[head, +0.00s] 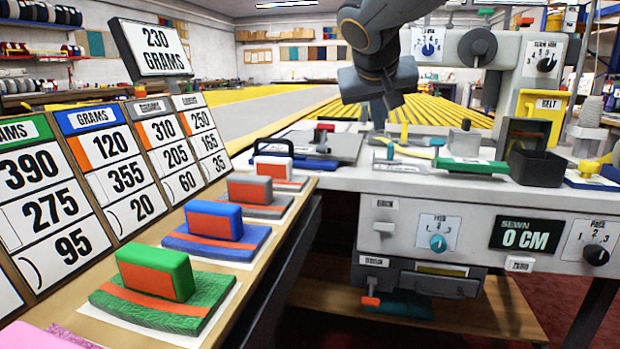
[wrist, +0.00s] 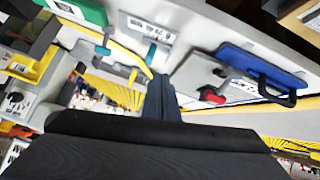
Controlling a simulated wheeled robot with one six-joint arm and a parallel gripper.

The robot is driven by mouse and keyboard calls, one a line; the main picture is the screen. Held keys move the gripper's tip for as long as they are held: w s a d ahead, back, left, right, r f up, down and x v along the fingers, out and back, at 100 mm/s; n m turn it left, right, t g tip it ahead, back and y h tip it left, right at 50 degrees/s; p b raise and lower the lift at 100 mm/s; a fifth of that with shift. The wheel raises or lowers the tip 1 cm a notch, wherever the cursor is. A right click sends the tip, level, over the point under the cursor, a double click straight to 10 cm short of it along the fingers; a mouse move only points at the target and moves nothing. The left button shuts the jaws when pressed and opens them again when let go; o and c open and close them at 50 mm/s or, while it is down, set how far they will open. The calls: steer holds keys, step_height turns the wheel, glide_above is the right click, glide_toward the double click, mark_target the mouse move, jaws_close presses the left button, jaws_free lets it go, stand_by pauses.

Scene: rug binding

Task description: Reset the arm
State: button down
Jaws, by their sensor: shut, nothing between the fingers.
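My gripper (head: 377,112) hangs at the end of my dark grey arm in the upper middle of the head view, in front of the grey sewing machine (head: 425,72). It is above the back of the white workbench (head: 350,178), and the arm hides part of the machine. In the wrist view my gripper (wrist: 165,90) shows as dark fingers side by side, shut with nothing between them. The fingers look apart from the bench and everything on it.
A sloped board carries several coloured blocks, such as a green one (head: 155,272) and a blue one (head: 214,220), beside weight cards (head: 100,160). A black open box (head: 537,167) and a yellow bin (head: 541,115) stand at right. Yellow-striped tables stretch behind.

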steer(key=s+d+f+g+y+p, duration=0.1)
steer(key=s+g+p, duration=0.3)
steer(key=s+p, duration=1)
steer(key=s+d+f+g+y+p, duration=0.2)
steer(key=s+d+f+g+p, duration=0.1)
steer(key=s+p, duration=1.1)
steer(key=s+d+g, duration=0.1)
steer(key=s+g, duration=0.1)
steer(key=s, duration=0.4)
steer(key=shift+s+f+n+g+p, duration=0.2)
steer(key=shift+s+n+g+p, duration=0.1)
steer(key=shift+p, duration=0.05)
